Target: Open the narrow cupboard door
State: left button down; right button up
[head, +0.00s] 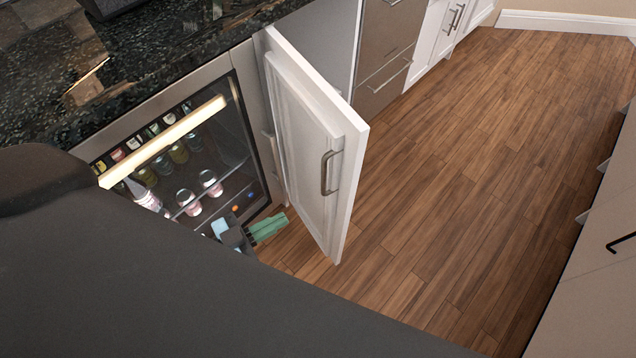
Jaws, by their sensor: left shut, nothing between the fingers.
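The narrow cupboard door (303,135) is white and panelled. It stands swung out from the counter front, with its outer face toward the drinks fridge. Its grey bar handle (327,173) is near the free edge, and nothing holds it. The cupboard's inside is mostly hidden behind the door. My left gripper (284,222) has green fingers and is shut and empty. In the picture it is left of the door's lower part, in front of the fridge, apart from the handle. My right gripper is not in view.
A lit glass-front drinks fridge (222,145) with bottles and cans is left of the door. A dark stone counter (185,50) runs above it. Drawers (385,60) and white cupboards (442,30) lie beyond. Wooden floor (460,160) is clear to the right, with cabinets (590,280) along the right edge.

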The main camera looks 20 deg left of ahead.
pick_arm(q)
jog(key=shift+w, duration=0.15)
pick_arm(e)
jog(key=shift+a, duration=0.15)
pick_arm(q)
send_near(346, 183)
jog(key=x, duration=0.7)
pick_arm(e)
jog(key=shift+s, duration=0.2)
